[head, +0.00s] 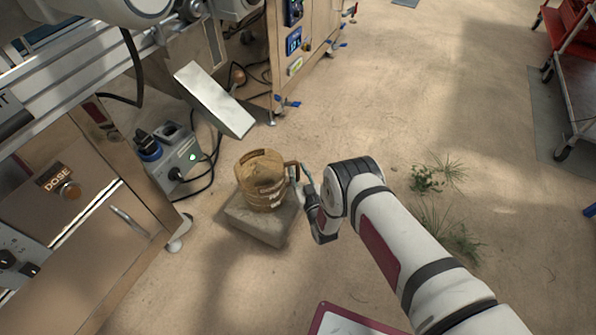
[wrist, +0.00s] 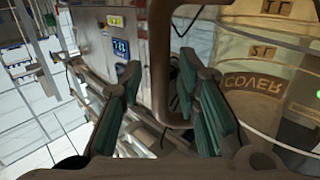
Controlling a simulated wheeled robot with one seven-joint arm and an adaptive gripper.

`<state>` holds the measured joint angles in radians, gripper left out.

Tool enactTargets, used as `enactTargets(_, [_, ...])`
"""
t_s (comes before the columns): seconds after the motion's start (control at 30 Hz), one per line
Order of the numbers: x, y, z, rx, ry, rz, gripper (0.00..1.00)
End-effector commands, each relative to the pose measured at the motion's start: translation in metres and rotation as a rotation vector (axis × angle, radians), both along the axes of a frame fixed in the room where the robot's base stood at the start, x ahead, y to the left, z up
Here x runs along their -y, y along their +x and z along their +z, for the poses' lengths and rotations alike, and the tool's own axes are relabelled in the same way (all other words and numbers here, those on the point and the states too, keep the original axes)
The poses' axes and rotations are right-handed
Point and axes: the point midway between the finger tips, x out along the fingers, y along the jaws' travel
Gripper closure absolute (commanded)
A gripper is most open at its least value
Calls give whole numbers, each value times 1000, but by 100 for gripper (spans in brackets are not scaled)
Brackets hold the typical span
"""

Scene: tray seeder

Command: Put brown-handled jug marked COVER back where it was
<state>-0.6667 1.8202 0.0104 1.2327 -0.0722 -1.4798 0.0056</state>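The jug (head: 262,180) is tan with a brown handle (head: 292,168) on its right side. It stands upright on a pale stone block (head: 255,226) on the floor. In the wrist view the jug (wrist: 262,75) fills the right side, with the word COVER upside down on it. My gripper (head: 306,180) is at the handle side of the jug. In the wrist view its green-padded fingers (wrist: 160,82) stand apart, with the brown handle (wrist: 160,50) showing between them. A gap shows beside the handle, so the fingers do not look closed on it.
A machine with a DOSE panel (head: 75,215) stands at the left. A sloping metal chute (head: 213,98) hangs behind the jug. A power box with cables (head: 178,155) sits left of the block. Grass tufts (head: 430,180) grow at right. A red cart (head: 575,60) stands far right. Open floor lies between.

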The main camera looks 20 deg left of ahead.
Motion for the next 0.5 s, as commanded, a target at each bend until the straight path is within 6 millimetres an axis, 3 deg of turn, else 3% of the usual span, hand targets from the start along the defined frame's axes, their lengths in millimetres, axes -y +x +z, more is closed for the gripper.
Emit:
enactTargets(0.33, [0, 0, 4, 0, 0, 0, 68])
enactTargets(0.5, [16, -17, 3, -4, -4, -1, 68])
